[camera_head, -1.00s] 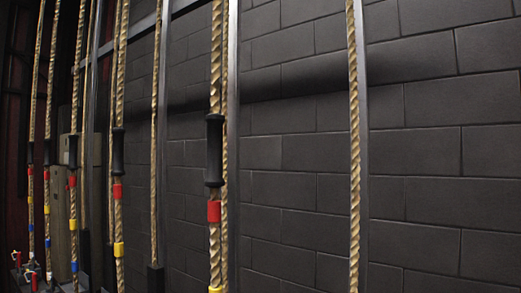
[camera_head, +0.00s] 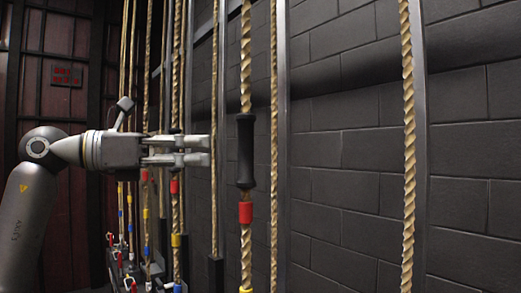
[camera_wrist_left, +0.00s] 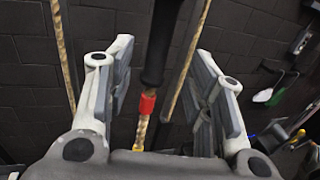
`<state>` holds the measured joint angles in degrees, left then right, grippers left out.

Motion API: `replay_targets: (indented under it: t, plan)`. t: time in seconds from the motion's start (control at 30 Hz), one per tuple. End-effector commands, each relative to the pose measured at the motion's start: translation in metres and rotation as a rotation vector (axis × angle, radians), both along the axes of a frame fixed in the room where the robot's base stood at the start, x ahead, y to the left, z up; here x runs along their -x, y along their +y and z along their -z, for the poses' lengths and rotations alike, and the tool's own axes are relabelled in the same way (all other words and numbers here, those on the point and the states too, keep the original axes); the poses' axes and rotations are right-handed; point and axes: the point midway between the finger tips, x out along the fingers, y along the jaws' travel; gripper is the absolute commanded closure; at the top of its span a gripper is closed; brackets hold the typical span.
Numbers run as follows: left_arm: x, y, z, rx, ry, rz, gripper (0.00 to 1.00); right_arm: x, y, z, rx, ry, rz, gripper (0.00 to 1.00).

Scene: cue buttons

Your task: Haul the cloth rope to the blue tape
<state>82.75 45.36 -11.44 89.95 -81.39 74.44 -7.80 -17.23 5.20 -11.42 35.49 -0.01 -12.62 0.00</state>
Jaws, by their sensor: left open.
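Several tan ropes hang vertically along the wall. The nearest one with bands (camera_head: 246,70) carries a black grip sleeve (camera_head: 245,150), a red tape (camera_head: 245,212) below it and a yellow tape at the bottom edge. Blue tapes (camera_head: 178,288) show low on ropes farther left. My left gripper (camera_head: 208,151) comes in from the left, level with the black sleeve and left of it. In the left wrist view its fingers (camera_wrist_left: 162,92) are open and wide apart, with a black sleeve (camera_wrist_left: 162,40) and red tape (camera_wrist_left: 147,103) showing between them. My right gripper is not in view.
A dark block wall (camera_head: 350,150) stands behind the ropes, with grey vertical rails (camera_head: 283,130) between them. A bare rope (camera_head: 408,130) hangs at the right. Red-handled fittings (camera_head: 130,284) are at the lower left. A reddish panel (camera_head: 67,76) is at the back left.

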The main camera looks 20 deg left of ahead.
Motion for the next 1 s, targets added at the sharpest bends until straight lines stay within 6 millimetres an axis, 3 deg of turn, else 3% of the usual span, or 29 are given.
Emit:
replay_targets:
  t: [0.3,0.5,0.93,1.0]
  plan:
    - [-0.035,-0.049,-0.002,0.003,0.004,0.008,0.52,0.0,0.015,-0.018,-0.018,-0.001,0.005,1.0]
    - [-0.053,-0.071,-0.001,0.004,0.004,0.007,0.52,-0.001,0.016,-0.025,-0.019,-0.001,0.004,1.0]
    - [-0.06,-0.08,0.001,0.005,0.003,0.005,0.52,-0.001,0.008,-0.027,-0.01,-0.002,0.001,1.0]
    - [-0.06,-0.08,0.001,0.005,0.003,0.005,0.59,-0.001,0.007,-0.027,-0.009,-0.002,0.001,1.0]
